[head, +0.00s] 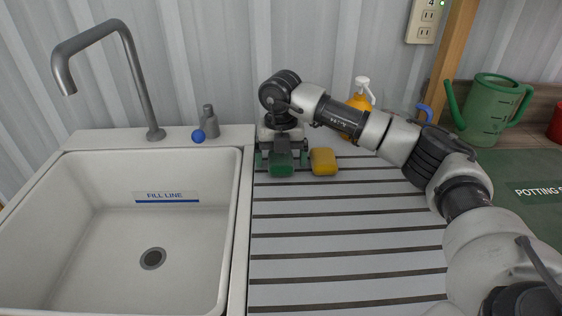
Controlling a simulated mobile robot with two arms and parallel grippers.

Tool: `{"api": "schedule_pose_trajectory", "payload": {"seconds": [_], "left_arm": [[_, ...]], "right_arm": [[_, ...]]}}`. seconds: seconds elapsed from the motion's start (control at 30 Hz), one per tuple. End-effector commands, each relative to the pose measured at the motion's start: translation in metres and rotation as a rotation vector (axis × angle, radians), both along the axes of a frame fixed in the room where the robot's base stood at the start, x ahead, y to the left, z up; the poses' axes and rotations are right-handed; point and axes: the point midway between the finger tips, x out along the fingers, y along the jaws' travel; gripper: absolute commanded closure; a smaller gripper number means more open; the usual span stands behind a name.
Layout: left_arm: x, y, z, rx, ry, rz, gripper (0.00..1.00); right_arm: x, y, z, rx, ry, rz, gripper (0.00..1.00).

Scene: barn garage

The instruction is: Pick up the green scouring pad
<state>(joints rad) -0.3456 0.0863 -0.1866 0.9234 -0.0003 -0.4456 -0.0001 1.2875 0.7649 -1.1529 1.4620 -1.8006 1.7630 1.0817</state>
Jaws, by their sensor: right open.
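The green scouring pad (281,165) lies at the far left of the slatted drainboard, close to the sink's right rim. My right gripper (281,157) is above the pad, pointing down, with its fingers apart at the pad's left and right sides. I cannot tell whether the fingers touch it. The gripper hides the pad's back part. My left gripper is not in view.
A yellow sponge (323,162) sits just right of the pad. The sink (100,230), with faucet (131,75), is at left. An orange bottle (360,101) and green watering can (492,108) stand behind.

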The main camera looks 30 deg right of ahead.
Motion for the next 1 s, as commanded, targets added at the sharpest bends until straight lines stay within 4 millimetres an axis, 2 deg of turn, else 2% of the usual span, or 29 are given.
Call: {"api": "schedule_pose_trajectory", "payload": {"seconds": [0.23, 0.5, 0.6, 0.87, 1.0], "left_arm": [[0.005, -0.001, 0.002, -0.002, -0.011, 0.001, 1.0], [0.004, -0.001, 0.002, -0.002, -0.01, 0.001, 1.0], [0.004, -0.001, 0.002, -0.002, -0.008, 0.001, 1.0], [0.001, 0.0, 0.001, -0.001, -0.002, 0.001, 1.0], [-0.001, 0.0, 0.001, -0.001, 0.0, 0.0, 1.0]], "right_arm": [[0.0, 0.0, -0.004, 0.0, -0.001, 0.0, 0.06], [0.0, 0.0, -0.004, 0.0, -0.001, 0.0, 0.48], [0.0, 0.0, -0.004, 0.0, -0.001, 0.0, 0.59], [0.001, 0.0, 0.0, 0.001, -0.003, 0.0, 0.59], [0.001, 0.0, 0.017, 0.002, -0.005, 0.0, 0.59]]}}
